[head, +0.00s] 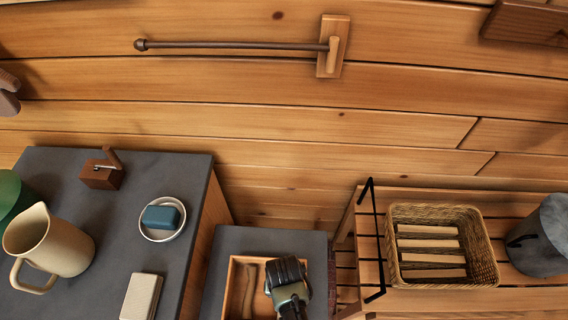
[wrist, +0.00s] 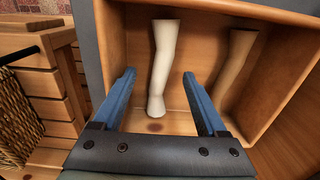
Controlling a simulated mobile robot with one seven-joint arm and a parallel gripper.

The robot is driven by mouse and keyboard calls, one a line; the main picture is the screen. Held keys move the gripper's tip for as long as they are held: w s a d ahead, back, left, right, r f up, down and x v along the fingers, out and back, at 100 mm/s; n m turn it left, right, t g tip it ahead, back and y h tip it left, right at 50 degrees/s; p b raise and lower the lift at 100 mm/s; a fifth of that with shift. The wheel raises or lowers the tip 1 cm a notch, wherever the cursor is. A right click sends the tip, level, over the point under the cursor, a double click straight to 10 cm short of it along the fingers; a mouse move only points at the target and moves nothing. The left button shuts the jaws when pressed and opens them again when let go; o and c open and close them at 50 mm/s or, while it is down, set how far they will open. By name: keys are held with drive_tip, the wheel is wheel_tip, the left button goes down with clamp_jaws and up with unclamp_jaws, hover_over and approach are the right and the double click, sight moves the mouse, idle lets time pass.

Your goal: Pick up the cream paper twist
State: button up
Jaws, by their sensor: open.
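The cream paper twist (wrist: 163,62) lies in an open wooden box (wrist: 285,12), lengthwise in the wrist view. My gripper (wrist: 158,77) is open, with one blue finger on each side of the twist's line. Whether the fingers are down at the twist's height I cannot tell. A darker tan twist-shaped piece (wrist: 236,62) lies to its right in the wrist view. In the head view my gripper (head: 287,272) is over the right part of the box (head: 233,272) and hides the cream twist; the tan piece (head: 249,290) shows to the left.
The box stands on a dark-topped cabinet (head: 262,240). A higher dark counter (head: 110,225) at left holds a cream jug (head: 60,245), a dish with a blue block (head: 160,218) and a small wooden box (head: 102,175). A slatted bench at right bears a wicker basket (head: 478,250).

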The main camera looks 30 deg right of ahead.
clamp_jaws()
idle(0.4)
